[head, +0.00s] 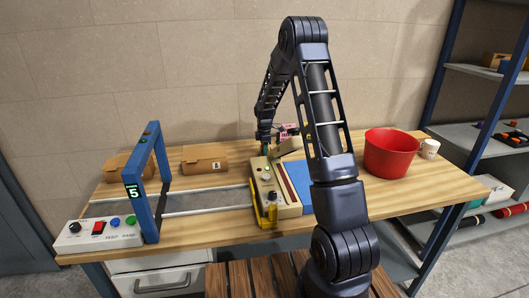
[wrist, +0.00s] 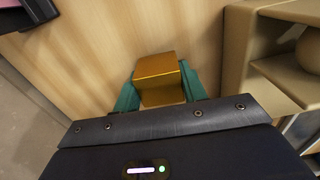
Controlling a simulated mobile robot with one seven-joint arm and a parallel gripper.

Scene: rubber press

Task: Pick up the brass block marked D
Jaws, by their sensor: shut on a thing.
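A brass block (wrist: 158,68) sits between the two teal fingers of my gripper (wrist: 159,88) in the wrist view. The fingers touch it on both sides, and the gripper is shut on it. No letter shows on its visible faces, so I cannot tell its mark. Wood-coloured surface lies behind the block; I cannot tell whether the block touches it. In the head view my gripper (head: 265,145) is at the back of the table, behind the beige press unit, and the block is hidden there.
A beige press unit (head: 290,207) stands mid-table, in front of my gripper. A blue frame (head: 160,180) and a control box (head: 97,233) are at left. Two cardboard boxes, one of them marked (head: 205,158), lie at the back left.

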